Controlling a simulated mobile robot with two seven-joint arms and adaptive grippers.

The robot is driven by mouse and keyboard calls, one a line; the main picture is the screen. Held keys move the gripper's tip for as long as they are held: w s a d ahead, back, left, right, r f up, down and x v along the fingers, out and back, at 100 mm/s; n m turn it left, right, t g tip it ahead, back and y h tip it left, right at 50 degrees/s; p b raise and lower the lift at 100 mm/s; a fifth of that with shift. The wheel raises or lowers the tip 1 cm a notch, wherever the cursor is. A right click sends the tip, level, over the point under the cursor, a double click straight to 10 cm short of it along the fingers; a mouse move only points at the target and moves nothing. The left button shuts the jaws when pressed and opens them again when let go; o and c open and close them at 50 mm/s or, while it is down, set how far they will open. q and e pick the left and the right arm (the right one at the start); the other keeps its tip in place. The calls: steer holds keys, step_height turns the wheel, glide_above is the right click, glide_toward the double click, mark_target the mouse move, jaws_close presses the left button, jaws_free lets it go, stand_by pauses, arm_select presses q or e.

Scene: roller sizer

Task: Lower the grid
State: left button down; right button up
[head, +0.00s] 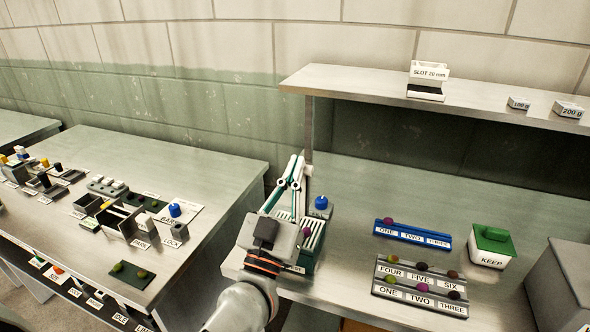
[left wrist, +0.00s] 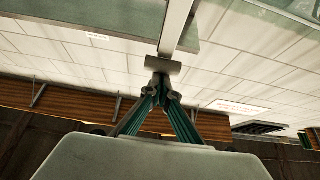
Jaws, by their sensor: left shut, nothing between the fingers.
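The grid (head: 314,234) looks like the pale slatted piece on a dark green-sided unit at the front left of the right-hand bench. A blue knob (head: 321,203) stands at its back. My left gripper (head: 298,160) is shut and empty, its fingers pointing away towards the shelf post, behind and above the unit. My left arm and gripper body hide the unit's left side and part of its label. In the left wrist view the closed fingertips (left wrist: 163,66) show against a grey bar, with nothing held; the grid is not visible there. My right gripper is not in view.
A shelf (head: 380,85) on a post (head: 308,130) stands close to my left gripper. A gap separates the left bench (head: 200,160).

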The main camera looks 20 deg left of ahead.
arm_select(q)
step_height(320, 180, down, 3)
steer(key=shift+f+b, duration=0.2)
steer(key=shift+b, duration=0.45)
